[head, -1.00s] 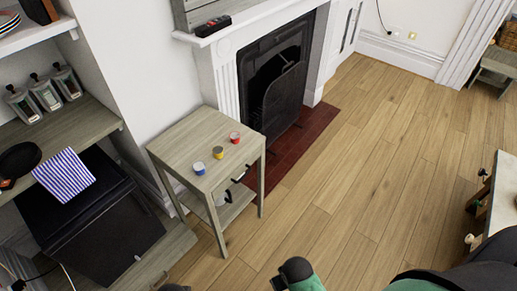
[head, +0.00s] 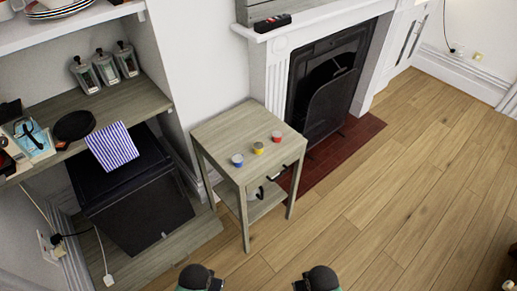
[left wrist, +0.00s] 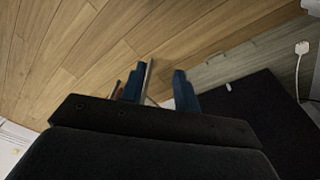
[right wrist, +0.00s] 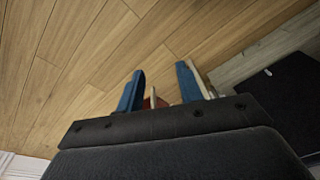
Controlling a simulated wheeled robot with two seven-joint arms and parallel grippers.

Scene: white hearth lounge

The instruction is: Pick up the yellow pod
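The yellow pod (head: 258,148) is a small cup with a pale top on a grey wooden side table (head: 225,127). It stands between a blue pod (head: 237,160) and a red pod (head: 277,136), in a slanting row with gaps between them. My left gripper (left wrist: 157,82) is open and empty, its two blue fingers apart, in the left wrist view. My right gripper (right wrist: 160,80) is also open and empty in the right wrist view. Only parts of my arms show at the bottom of the head view, well short of the table. Neither wrist view shows the pods.
A fireplace (head: 330,100) with a red tiled hearth (head: 345,142) stands right of the table. At left are a shelf with bottles (head: 105,70), a black pan (head: 73,126) and a black cabinet (head: 135,195) with a striped cloth (head: 112,147). Wooden floor (head: 410,170) is free at right.

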